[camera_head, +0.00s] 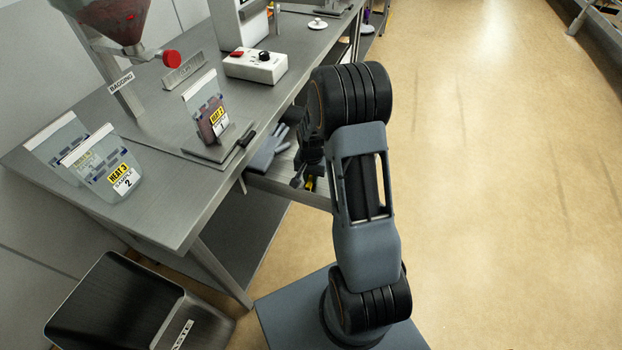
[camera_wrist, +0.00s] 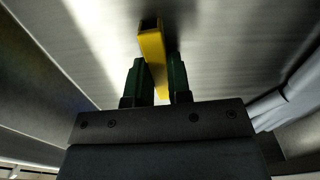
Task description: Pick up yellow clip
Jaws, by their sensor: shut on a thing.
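The yellow clip (camera_wrist: 154,52) is between the two dark green fingertips of my gripper (camera_wrist: 157,80) in the wrist view. My gripper is shut on it. The clip's long yellow body sticks out past the fingertips, with a dark end at the top. In the head view only a small yellow bit of the clip (camera_head: 309,184) shows at the drawer or shelf under the bench. There my arm and gripper hide most of it.
The metal bench (camera_head: 190,215) holds sample bags (camera_head: 103,168), a bag on a stand (camera_head: 208,115) and a white control box (camera_head: 256,66). A grey glove (camera_head: 267,150) lies below the bench edge near my gripper. A dark bin (camera_head: 125,305) stands at lower left. The floor at right is clear.

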